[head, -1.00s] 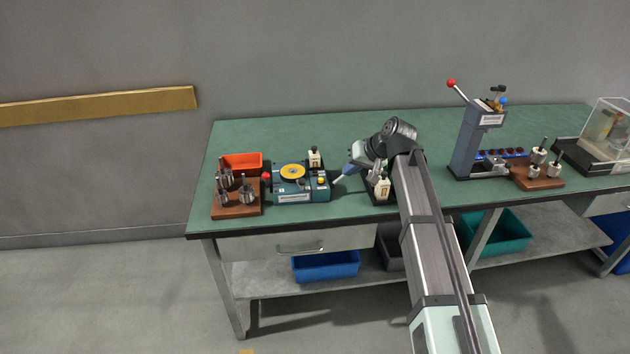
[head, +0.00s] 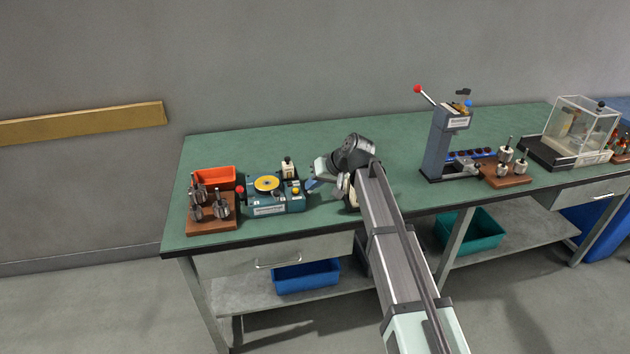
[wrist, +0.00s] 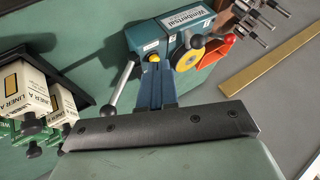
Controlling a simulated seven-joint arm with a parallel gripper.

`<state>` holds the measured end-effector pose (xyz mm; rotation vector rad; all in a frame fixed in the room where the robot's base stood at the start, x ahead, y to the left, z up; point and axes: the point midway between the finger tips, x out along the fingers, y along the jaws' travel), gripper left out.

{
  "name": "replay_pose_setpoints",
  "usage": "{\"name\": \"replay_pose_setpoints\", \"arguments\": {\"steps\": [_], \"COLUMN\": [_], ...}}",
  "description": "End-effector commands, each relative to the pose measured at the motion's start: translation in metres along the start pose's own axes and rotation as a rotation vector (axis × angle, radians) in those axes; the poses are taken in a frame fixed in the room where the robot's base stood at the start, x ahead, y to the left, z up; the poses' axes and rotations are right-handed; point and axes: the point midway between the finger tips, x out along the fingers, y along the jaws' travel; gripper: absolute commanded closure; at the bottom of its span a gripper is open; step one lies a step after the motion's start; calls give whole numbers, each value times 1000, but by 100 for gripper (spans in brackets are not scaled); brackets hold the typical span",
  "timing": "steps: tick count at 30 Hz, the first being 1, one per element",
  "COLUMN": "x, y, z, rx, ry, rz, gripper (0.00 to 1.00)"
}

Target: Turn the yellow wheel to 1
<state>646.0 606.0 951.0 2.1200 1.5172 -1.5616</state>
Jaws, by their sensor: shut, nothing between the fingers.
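The yellow wheel (head: 267,183) lies on top of a teal winding machine (head: 275,206) on the left part of the bench. In the wrist view, the yellow wheel (wrist: 187,60) shows in part, with a dark knob over it. Its numbers are too small to read. My gripper (head: 312,184) is just right of the machine, apart from the wheel. In the wrist view, the blue fingers of my gripper (wrist: 155,82) are together and empty, pointing toward the machine (wrist: 155,35). A silver lever (wrist: 122,85) with a dark ball end stands beside them.
An orange bin (head: 213,178) and a wooden block of metal parts (head: 212,223) stand left of the machine. White liner boxes (wrist: 22,88) are close on the left in the wrist view.

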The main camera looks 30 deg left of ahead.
Motion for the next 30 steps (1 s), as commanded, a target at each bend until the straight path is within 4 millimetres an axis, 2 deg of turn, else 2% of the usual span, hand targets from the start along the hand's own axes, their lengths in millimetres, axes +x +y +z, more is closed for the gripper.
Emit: {"name": "replay_pose_setpoints", "arguments": {"steps": [1,10,18,30], "x": [11,63,71,74], "y": [0,0,-30,-38], "z": [-1,-1,-3,-4], "rx": [0,0,0,0], "ry": [-2,-1,1,1], "rz": [0,0,0,1], "gripper": [100,100,100,100]}}
